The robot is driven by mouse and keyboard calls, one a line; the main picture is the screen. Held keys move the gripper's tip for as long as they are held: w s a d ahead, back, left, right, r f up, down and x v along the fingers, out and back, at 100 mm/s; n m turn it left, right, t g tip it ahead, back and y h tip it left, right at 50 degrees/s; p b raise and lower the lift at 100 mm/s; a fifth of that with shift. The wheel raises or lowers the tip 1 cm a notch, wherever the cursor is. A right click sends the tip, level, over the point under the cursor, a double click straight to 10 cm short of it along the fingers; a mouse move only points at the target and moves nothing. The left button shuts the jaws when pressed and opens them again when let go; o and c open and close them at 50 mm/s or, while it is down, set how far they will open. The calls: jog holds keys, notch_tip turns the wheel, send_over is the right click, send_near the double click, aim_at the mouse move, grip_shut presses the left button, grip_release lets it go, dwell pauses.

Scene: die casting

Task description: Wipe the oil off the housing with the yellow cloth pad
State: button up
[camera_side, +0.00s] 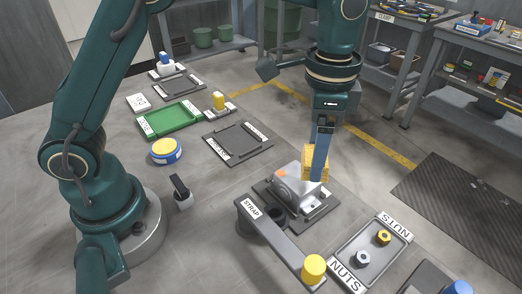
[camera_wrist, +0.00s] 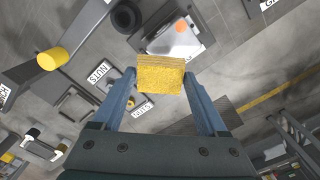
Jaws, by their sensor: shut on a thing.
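The housing also shows in the wrist view (camera_wrist: 181,45), partly hidden behind the pad. The yellow cloth pad (camera_side: 316,160) is at the housing's right rear side; whether it touches is unclear. My gripper (camera_wrist: 160,77) is shut on the pad, with a blue finger on each side. In the side view my gripper (camera_side: 321,165) points straight down at the housing's right end.
A strap bar with a yellow knob (camera_side: 314,268) lies in front of the housing. A nuts tray (camera_side: 368,262) is at the front right. A dark empty tray (camera_side: 238,143) and a green tray (camera_side: 172,119) lie behind left. Benches stand at the back right.

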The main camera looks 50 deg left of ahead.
jog(key=shift+r, duration=1.65)
